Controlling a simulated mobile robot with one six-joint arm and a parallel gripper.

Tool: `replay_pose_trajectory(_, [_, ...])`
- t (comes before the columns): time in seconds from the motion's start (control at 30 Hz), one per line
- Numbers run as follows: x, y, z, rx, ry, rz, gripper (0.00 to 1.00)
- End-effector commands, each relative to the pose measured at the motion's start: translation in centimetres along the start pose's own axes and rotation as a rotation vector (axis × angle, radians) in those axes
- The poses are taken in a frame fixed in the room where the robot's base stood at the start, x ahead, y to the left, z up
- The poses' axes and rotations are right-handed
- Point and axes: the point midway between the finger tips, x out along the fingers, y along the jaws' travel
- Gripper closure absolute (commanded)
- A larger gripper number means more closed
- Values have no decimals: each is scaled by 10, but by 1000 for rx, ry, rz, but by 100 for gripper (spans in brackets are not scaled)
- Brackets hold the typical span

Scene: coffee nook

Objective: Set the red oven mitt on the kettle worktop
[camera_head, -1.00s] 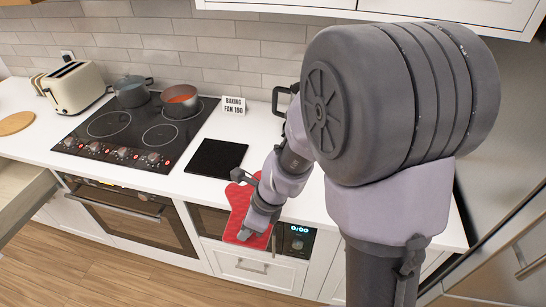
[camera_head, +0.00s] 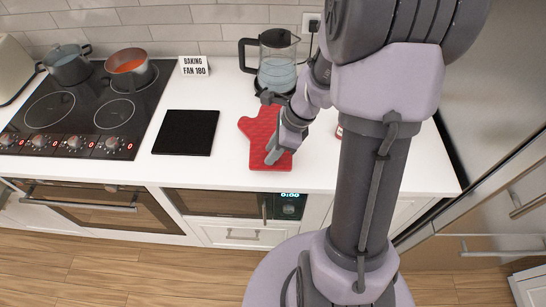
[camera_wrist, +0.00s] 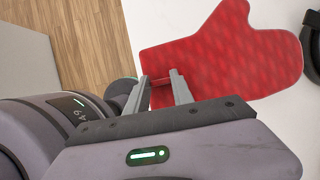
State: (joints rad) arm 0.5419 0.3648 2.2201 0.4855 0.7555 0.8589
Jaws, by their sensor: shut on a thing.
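The red oven mitt (camera_head: 262,130) is over the white worktop (camera_head: 222,98) in front of the kettle (camera_head: 277,66), its thumb pointing left. My gripper (camera_head: 272,158) is shut on the mitt's near end. In the wrist view the mitt (camera_wrist: 225,55) spreads out flat beyond the fingers of my gripper (camera_wrist: 162,90), which pinch its edge. I cannot tell whether the mitt touches the worktop or is just above it. My forearm hides part of the kettle's base.
A black square mat (camera_head: 186,132) lies left of the mitt. The hob (camera_head: 85,115) with two pots (camera_head: 130,70) is further left. A sign (camera_head: 194,66) stands at the back. A small red item (camera_head: 339,132) shows behind my arm. Bare worktop lies between mat and mitt.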

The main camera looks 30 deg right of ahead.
Motion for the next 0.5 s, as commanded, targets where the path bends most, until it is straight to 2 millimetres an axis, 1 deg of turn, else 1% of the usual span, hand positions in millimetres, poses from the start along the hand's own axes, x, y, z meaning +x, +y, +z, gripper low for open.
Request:
replay_pose_trajectory(0.03, [1, -2, -6, 3, 0, 0, 100])
replay_pose_trajectory(0.1, [20, -1, -12, 0, 1, 3, 100])
replay_pose_trajectory(0.2, [35, -1, -18, 0, 1, 2, 100])
replay_pose_trajectory(0.37, [32, -2, -16, -1, 0, 0, 100])
replay_pose_trajectory(0.5, [35, -2, -18, -1, 0, 0, 100])
